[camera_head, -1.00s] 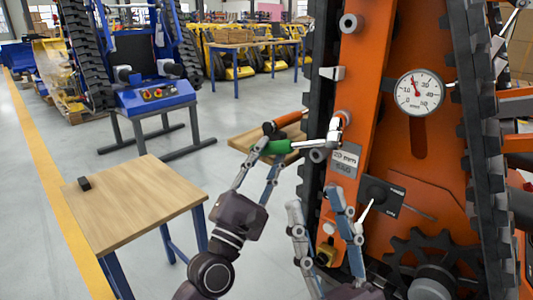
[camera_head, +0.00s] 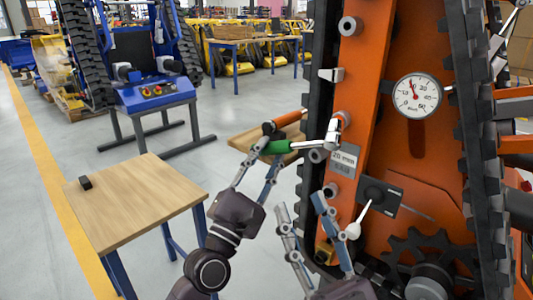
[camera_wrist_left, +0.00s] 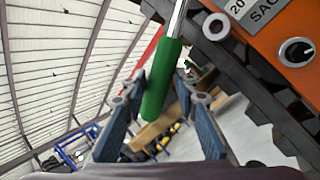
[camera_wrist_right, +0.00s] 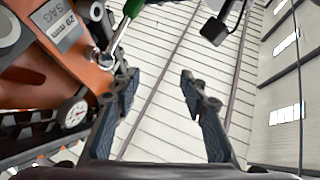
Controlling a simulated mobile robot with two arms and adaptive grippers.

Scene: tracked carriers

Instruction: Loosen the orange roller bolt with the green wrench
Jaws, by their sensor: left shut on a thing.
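The green wrench (camera_head: 277,147) has a green handle, and its metal shaft reaches right to the orange carrier (camera_head: 372,60). My left gripper (camera_head: 262,152) is shut on the green handle, which also shows in the left wrist view (camera_wrist_left: 160,85). My right gripper (camera_head: 301,208) is open and empty, below the wrench beside the carrier. In the right wrist view its fingers (camera_wrist_right: 160,82) are apart, with the wrench shaft (camera_wrist_right: 118,38) above left.
A wooden table (camera_head: 135,205) with a small black block (camera_head: 85,183) stands at left. Another wooden surface (camera_head: 245,140) lies behind the wrench, with an orange-handled tool (camera_head: 286,119) above it. A dial gauge (camera_head: 417,95), a lever and black tracks are on the carrier.

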